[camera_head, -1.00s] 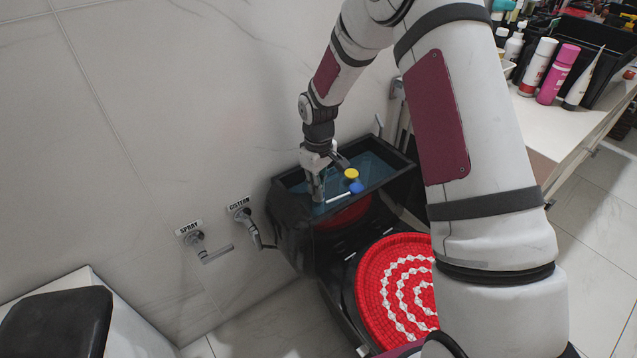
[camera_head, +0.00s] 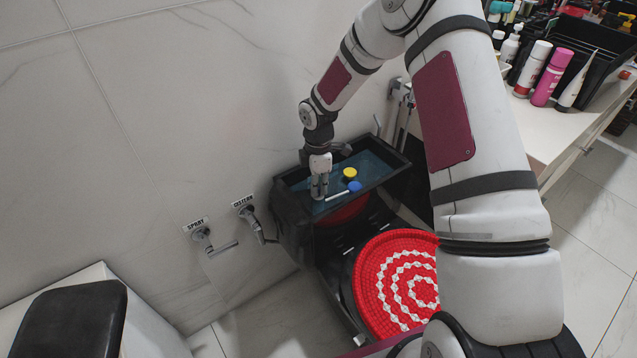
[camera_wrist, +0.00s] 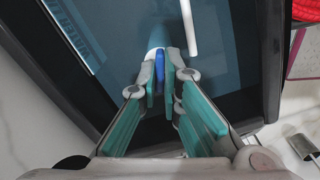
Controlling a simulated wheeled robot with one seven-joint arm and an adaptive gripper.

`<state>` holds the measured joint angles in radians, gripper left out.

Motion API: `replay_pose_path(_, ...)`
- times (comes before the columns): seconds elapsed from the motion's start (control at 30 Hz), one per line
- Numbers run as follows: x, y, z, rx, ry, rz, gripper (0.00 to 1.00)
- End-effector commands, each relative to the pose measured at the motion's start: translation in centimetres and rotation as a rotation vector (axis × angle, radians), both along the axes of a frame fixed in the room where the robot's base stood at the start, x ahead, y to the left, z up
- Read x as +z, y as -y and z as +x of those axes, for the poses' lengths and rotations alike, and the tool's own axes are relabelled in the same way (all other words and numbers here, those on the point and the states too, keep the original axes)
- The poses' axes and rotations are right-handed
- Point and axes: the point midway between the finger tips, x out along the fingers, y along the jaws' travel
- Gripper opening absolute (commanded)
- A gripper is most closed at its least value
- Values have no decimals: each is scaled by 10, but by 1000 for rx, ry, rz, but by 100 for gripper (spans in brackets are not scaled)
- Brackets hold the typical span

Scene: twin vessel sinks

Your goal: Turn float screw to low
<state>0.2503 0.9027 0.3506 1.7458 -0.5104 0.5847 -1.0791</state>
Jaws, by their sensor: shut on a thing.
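My gripper (camera_head: 319,192) points down into the open black cistern tank (camera_head: 292,222), at its left end. In the wrist view its teal-padded fingers (camera_wrist: 167,68) are closed on a narrow blue piece (camera_wrist: 159,68), which I take to be the float screw; the fingers hide most of it. A white part shows just beyond the fingertips. A white rod (camera_head: 338,196) runs to a blue knob (camera_head: 354,186), with a yellow cap (camera_head: 349,173) close behind it. The rod also shows in the wrist view (camera_wrist: 189,27). The screw's setting cannot be read.
The tank walls stand close around my gripper. A red and white round cover (camera_head: 385,279) lies in front. Wall taps labelled SPRAY (camera_head: 203,238) and CISTERN (camera_head: 253,222) are at left. A counter with bottles (camera_head: 549,77) is at right.

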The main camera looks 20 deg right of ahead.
Motion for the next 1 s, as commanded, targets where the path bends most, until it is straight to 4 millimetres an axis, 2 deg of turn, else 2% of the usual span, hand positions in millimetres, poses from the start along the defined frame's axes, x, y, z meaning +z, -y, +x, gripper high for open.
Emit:
replay_pose_path(0.2,1,0,0,178,0,1,0)
replay_pose_path(0.5,0,0,0,344,0,1,0)
replay_pose_path(1.0,0,0,0,414,0,-1,0)
